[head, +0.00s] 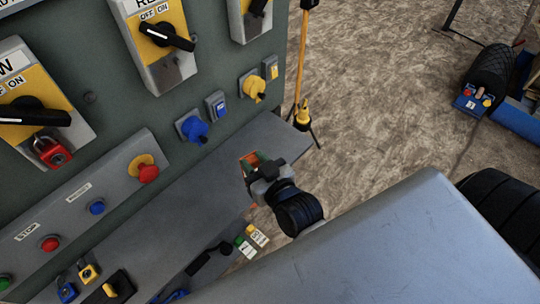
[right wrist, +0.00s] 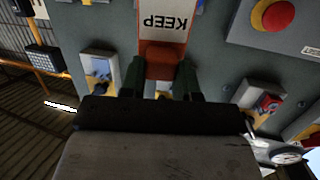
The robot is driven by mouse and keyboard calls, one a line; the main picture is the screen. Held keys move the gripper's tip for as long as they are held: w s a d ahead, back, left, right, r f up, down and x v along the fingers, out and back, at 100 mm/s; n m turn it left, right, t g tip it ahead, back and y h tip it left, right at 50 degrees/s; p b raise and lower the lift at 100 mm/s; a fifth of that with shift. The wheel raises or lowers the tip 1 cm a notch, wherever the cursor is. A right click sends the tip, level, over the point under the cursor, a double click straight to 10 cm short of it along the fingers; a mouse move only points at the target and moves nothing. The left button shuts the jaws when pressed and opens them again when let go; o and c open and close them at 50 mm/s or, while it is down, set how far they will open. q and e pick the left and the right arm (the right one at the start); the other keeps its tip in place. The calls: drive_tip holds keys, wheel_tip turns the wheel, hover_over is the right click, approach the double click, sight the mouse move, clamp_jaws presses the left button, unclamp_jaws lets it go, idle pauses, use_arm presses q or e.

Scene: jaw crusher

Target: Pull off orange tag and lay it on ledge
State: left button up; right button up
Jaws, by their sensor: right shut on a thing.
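My right gripper (head: 256,163) is shut on the orange tag (head: 250,158), over the ledge's outer edge and out from the panel. In the right wrist view, the tag (right wrist: 164,58) sits between the two fingers (right wrist: 160,75), with its white part reading "KEEP" upside down at the top. Most of the tag is hidden by the gripper in the head view. The grey ledge (head: 158,243) runs below the panel. The tag's height above it is hard to tell. My left gripper is not in view.
The panel (head: 215,60) carries switches, a red padlock (head: 55,154), and blue (head: 196,130) and yellow (head: 253,88) plugs. Small green, white and yellow tags (head: 250,246), a blue padlock (head: 67,291) and a yellow padlock (head: 88,273) lie along the ledge. Its middle has bare room.

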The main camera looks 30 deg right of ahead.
drive_tip(key=w+a+f+n+g+y+p, duration=0.1)
drive_tip(key=w+a+f+n+g+p, duration=0.1)
drive_tip(key=w+a+f+g, duration=0.4)
drive_tip(key=g+h+p, duration=0.3)
drive_tip(key=g, duration=0.7)
approach(243, 183)
drive_tip(key=shift+n, duration=0.3)
wheel_tip(243, 183, down, 6)
drive_tip(key=b, duration=0.9)
drive_tip(key=shift+w+r, duration=0.1)
drive_tip(key=shift+r, duration=0.1)
drive_tip(key=shift+f, duration=0.5)
drive_tip(key=o, duration=1)
